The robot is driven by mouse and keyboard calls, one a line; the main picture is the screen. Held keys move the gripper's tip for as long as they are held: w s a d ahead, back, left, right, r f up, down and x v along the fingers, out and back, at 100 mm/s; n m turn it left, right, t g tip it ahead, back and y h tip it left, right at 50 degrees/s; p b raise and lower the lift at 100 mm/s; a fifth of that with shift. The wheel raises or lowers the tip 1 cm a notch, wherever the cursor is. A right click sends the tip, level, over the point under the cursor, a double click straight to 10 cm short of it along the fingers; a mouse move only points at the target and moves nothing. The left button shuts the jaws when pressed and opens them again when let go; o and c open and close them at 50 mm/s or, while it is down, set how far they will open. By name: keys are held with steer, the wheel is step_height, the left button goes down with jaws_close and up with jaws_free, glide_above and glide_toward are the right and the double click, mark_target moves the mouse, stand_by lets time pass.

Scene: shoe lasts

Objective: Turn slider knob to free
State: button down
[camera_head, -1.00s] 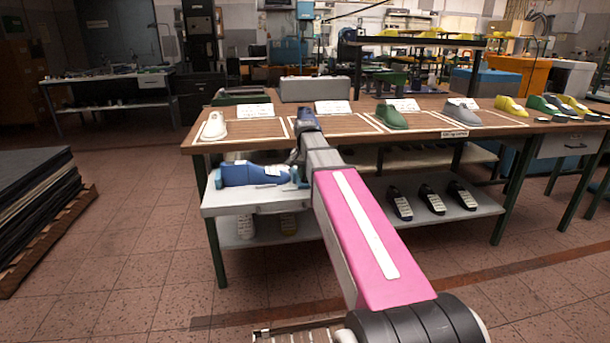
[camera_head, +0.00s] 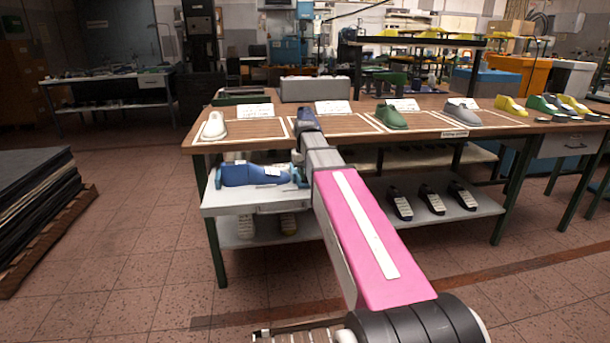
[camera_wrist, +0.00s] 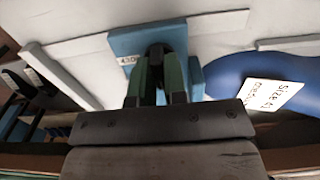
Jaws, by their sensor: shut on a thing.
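A blue shoe last (camera_head: 245,175) lies on its side on a grey pull-out tray (camera_head: 228,204) at the left front of the workbench. Small blue blocks stand at its ends. In the wrist view, part of the blue last (camera_wrist: 240,82) with a white "Size 41" label shows at the right. My gripper (camera_wrist: 160,62) is shut on a dark knob at the light-blue slider block (camera_wrist: 128,42). The knob is mostly hidden between the green fingers, so its turned position cannot be read. In the head view my arm partly hides the gripper.
The wooden workbench (camera_head: 270,128) carries several lasts on outlined boards, including a white one (camera_head: 214,124) and a green one (camera_head: 391,116). Dark lasts (camera_head: 432,199) lie on the lower shelf (camera_head: 360,226). A stack of dark sheets (camera_head: 35,195) stands at the far left. The floor between is clear.

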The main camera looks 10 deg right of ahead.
stand_by(0.3)
steer(key=c, duration=1.2)
jaws_free()
steer(key=shift+o, duration=0.2)
step_height(320, 180, up, 11)
steer(key=shift+f, duration=0.1)
